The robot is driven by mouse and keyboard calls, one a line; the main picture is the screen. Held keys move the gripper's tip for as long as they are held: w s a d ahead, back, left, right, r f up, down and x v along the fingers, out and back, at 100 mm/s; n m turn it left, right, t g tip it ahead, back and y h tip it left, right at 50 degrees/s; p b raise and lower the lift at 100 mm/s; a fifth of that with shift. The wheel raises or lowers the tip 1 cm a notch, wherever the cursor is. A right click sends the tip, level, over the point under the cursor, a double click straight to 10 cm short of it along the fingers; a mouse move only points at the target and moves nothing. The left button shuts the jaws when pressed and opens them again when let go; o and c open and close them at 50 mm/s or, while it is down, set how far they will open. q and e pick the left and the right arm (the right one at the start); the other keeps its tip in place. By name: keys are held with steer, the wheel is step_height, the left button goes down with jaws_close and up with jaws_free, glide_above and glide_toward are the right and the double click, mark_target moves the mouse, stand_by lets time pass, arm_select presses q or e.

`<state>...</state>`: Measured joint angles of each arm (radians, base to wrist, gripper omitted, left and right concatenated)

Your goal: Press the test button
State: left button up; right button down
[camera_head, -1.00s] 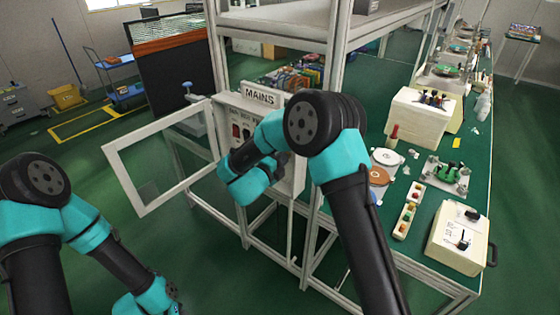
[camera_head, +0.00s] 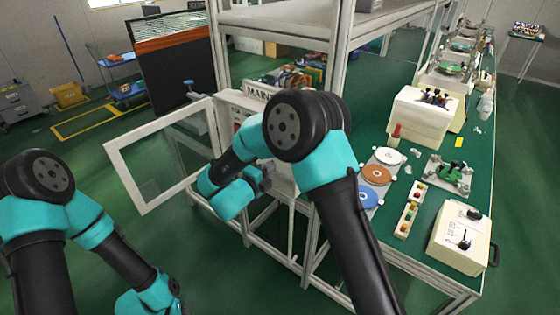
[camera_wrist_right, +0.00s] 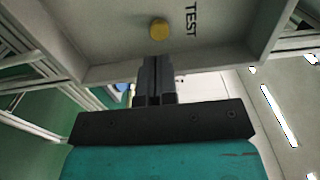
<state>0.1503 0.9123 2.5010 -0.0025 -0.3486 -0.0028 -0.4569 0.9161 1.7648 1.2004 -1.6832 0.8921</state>
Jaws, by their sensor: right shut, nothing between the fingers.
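The test button is a round yellow button (camera_wrist_right: 159,29) beside a TEST label (camera_wrist_right: 191,18) on a pale panel in the right wrist view. My right gripper (camera_wrist_right: 157,62) is shut and empty, its fingertips just below the button in that view; a small gap shows between them. In the head view my right gripper (camera_head: 266,176) is at the front of the white MAINS box (camera_head: 285,182), where my arm hides most of the panel and the button. My left gripper (camera_head: 176,296) is low at the bottom edge, too small and cut off to read.
The box's framed door (camera_head: 158,196) hangs open to the left of my right arm. A metal rack post (camera_head: 338,60) rises behind that arm. The green bench (camera_head: 420,262) on the right holds coloured discs, a button strip (camera_head: 409,212) and a cream control box (camera_head: 460,238).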

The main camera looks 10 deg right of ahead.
steer(key=v, duration=0.6)
steer(key=shift+a, duration=0.25)
steer(key=shift+s, duration=0.1)
stand_by(0.5)
steer(key=d+f+n+y, duration=0.5)
steer(key=d+f+n, duration=0.15)
steer(key=f, duration=0.25)
steer(key=d+f+n+y, duration=0.5)
steer(key=f+n, duration=0.3)
steer(key=f, duration=0.1)
steer(key=s+d+f+n+g+y, duration=0.2)
steer(key=s+f+n+g, duration=0.3)
steer(key=s, duration=0.6)
steer(key=s+d+f+n+g+y, duration=0.2)
steer(key=s+f+n+g+y, duration=0.3)
steer(key=s, duration=0.7)
step_height(320, 180, down, 2)
steer(key=shift+s+d+f+n+g+y, duration=0.15)
steer(key=shift+s+d+n+g+y, duration=0.25)
steer(key=shift+n, duration=0.35)
steer(key=shift+w, duration=0.2)
stand_by(1.4)
